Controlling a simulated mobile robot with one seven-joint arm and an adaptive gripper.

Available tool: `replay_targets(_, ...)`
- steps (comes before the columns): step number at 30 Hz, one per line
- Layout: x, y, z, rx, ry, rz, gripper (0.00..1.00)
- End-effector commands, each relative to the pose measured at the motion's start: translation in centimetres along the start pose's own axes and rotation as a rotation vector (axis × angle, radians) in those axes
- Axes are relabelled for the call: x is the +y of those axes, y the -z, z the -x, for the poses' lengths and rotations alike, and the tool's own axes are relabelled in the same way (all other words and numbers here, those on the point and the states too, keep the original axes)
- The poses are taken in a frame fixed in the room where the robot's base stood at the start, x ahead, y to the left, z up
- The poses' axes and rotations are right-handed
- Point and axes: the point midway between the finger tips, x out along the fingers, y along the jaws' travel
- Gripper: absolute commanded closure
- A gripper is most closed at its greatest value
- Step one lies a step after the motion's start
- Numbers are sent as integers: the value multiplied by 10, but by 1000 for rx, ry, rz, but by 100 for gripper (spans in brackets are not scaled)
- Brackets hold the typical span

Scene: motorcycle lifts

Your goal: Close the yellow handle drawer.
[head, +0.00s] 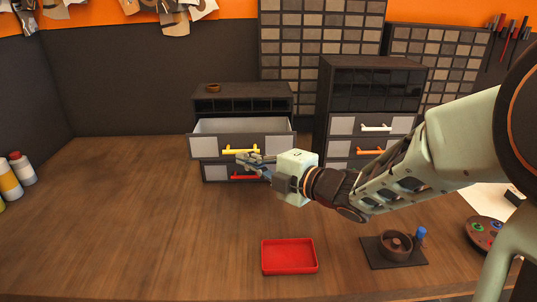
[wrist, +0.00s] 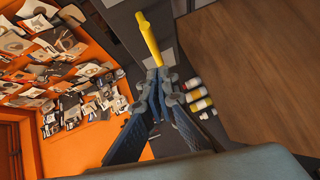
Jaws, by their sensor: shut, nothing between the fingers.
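The yellow handle drawer (head: 202,147) is pulled out of the left black cabinet (head: 243,104), and its open inside shows. Its yellow handle (head: 241,150) is on the front panel. My gripper (head: 243,157) is shut and empty, with its fingertips in front of the drawer, near the right part of the yellow handle. In the wrist view the yellow handle (wrist: 149,38) lies just beyond the fingertips (wrist: 159,75). I cannot tell whether they touch it.
A drawer with a red handle (head: 245,176) is below the open one. A second cabinet (head: 372,75) with white (head: 376,127) and orange (head: 370,152) handles stands to the right. A red tray (head: 289,257) is at the front.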

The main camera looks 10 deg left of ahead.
Motion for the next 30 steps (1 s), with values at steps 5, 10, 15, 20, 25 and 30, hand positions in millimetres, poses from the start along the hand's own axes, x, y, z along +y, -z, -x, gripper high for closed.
replay_targets(5, 1, -11, -11, 1, -1, -1, 100)
replay_targets(10, 0, -15, -15, 1, -1, 0, 100)
replay_targets(15, 0, -16, -15, 1, -1, 0, 100)
replay_targets(20, 0, -16, -15, 0, -1, 0, 100)
replay_targets(25, 2, -26, -25, 0, -2, 0, 100)
replay_targets(30, 8, -48, -48, 2, -2, 0, 100)
